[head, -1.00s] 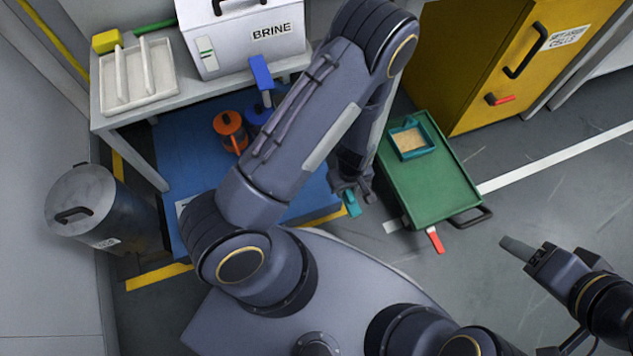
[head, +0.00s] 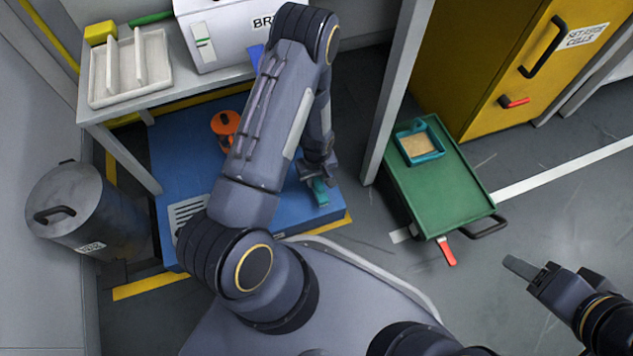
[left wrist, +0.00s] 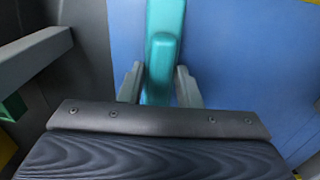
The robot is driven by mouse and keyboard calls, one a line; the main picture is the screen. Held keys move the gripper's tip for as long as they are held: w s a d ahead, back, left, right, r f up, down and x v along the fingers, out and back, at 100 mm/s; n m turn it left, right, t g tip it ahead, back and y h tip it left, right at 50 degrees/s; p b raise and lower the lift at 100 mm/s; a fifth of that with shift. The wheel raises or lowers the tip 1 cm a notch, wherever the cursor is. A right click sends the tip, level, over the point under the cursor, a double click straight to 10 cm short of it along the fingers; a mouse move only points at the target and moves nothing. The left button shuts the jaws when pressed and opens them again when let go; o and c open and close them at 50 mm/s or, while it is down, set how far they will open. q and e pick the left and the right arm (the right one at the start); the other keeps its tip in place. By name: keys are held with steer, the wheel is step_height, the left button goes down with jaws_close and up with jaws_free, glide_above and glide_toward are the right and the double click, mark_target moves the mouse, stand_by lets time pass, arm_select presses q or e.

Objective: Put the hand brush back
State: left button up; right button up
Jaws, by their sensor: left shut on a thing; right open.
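The hand brush (head: 320,191) shows as a teal piece in my left gripper (head: 316,178). In the left wrist view the teal handle (left wrist: 162,65) stands between the two fingers, and my left gripper (left wrist: 160,88) is shut on it. The brush is over the blue platform (head: 285,208); its height above it is hard to tell. Its bristles are not visible. My right gripper (head: 533,274) is at the lower right above the grey floor, open, with nothing visible in it.
A green cart (head: 440,187) with a teal tray (head: 420,157) and a red-tipped handle stands right of a grey post (head: 396,90). A bench (head: 120,110) holds a white divided tray and the brine box (head: 225,35). An orange can (head: 226,126) is on the platform. A metal bin (head: 75,205) stands left.

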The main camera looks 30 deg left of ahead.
arm_select(q)
steer(key=shift+f, duration=0.95)
steer(key=shift+r, duration=0.1)
steer(key=o, duration=0.9)
